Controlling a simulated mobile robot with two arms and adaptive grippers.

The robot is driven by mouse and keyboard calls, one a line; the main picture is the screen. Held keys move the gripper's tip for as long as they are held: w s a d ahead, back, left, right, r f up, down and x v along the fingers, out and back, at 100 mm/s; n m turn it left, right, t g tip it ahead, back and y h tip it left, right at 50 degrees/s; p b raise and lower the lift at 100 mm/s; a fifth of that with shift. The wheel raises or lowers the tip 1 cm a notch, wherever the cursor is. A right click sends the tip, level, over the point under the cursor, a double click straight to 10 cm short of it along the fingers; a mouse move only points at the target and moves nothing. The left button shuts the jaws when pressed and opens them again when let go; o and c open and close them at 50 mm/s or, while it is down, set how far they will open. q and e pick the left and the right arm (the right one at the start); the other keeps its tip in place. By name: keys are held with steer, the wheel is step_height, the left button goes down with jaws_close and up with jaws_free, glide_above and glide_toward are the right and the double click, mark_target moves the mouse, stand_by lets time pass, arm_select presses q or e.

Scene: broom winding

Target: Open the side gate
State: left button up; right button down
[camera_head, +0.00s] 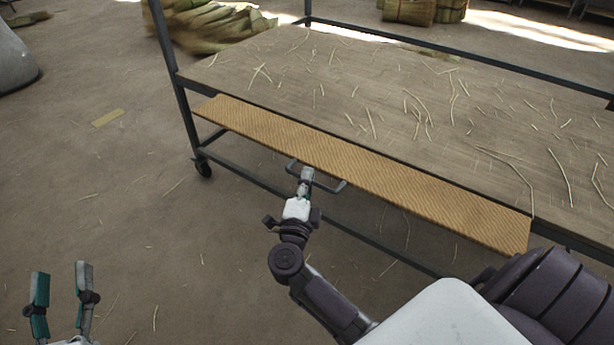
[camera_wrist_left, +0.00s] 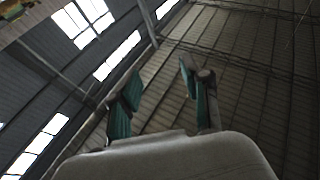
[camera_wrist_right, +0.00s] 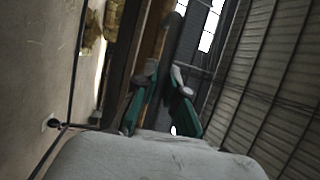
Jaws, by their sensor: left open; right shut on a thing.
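The side gate (camera_head: 370,178) is a long tan ribbed panel along the near side of a wheeled cart (camera_head: 400,100). It tilts outward and down from the edge of the cart's top. A dark bar handle (camera_head: 330,184) shows at its lower edge. My right gripper (camera_head: 306,174) is shut on the handle; its fingers also show in the right wrist view (camera_wrist_right: 165,100), where the grasp itself is hard to make out. My left gripper (camera_head: 62,285) is open and empty, low at the left, well away from the cart; its spread fingers show in the left wrist view (camera_wrist_left: 160,95).
Straw bits lie scattered over the cart's top and the floor. A caster (camera_head: 202,168) and a dark post (camera_head: 175,80) mark the cart's left end. Straw bundles (camera_head: 215,25) lie behind.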

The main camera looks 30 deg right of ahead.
steer(key=shift+r+p, duration=0.6)
steer(key=shift+p, duration=0.2)
arm_select(q)
step_height(320, 180, down, 12)
steer(key=s+a+g+y+p, duration=0.2)
steer(key=a+g+y, duration=0.1)
steer(key=g, duration=0.5)
arm_select(e)
steer(key=shift+r, duration=0.35)
steer(key=shift+w+d+r+m+g+y+p, duration=0.1)
steer(key=shift+r+m+g+y+p, duration=0.3)
steer(key=shift+p, duration=0.65)
steer(key=shift+d+r+p, duration=0.1)
steer(key=shift+r+p, duration=0.25)
steer(key=shift+p, duration=0.75)
steer(key=shift+g+y, duration=0.3)
arm_select(q)
steer(key=s+a+f+g+y, duration=0.1)
steer(key=s+a+f+g, duration=0.1)
steer(key=s, duration=0.4)
steer(key=s+a+f+g+y, duration=0.1)
steer(key=s+a+f+g, duration=0.1)
steer(key=s+f+g, duration=0.2)
steer(key=s+g, duration=0.3)
steer(key=shift+s+f+n, duration=0.15)
steer(key=shift+s+n, duration=0.1)
steer(key=shift+n, duration=0.15)
arm_select(e)
steer(key=shift+f, duration=0.1)
